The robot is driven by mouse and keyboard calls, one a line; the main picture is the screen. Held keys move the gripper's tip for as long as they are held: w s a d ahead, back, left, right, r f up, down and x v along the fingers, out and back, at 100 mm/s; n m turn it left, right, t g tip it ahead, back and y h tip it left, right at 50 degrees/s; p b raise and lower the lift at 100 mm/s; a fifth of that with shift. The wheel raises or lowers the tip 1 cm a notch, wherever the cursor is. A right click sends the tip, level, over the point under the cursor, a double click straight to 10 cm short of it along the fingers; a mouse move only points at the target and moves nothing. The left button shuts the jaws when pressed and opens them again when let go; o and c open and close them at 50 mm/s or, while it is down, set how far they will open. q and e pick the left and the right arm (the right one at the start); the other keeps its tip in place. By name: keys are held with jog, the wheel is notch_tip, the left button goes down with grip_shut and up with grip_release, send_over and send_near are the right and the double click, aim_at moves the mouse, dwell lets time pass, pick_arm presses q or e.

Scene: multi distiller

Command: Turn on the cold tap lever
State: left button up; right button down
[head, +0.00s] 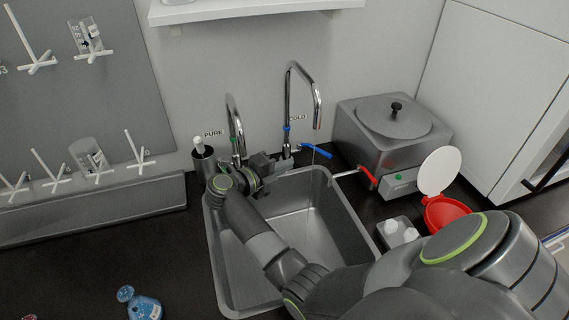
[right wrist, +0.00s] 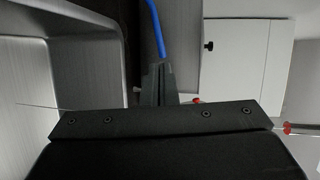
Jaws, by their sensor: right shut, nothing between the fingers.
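My right gripper (head: 288,163) is shut and empty beside the tap base, left of the lever. In the right wrist view, the shut fingers (right wrist: 157,82) end close to the blue lever (right wrist: 157,28); I cannot tell whether they touch. My left gripper is out of view.
The pure tap (head: 236,120) with a green collar stands to the left, partly behind my right wrist. The steel sink (head: 345,235) lies below my arm. A grey lidded bath (head: 393,130) stands right, near a red container (head: 445,212) with a white lid.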

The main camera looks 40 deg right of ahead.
aim_at(319, 152)
jog(key=b+x, duration=0.2)
jog(key=x, duration=0.8)
jog(key=shift+f, duration=0.15)
jog(key=shift+w+d+b, duration=0.15)
jog(key=shift+d+b, duration=0.15)
jog(key=shift+d, duration=0.2)
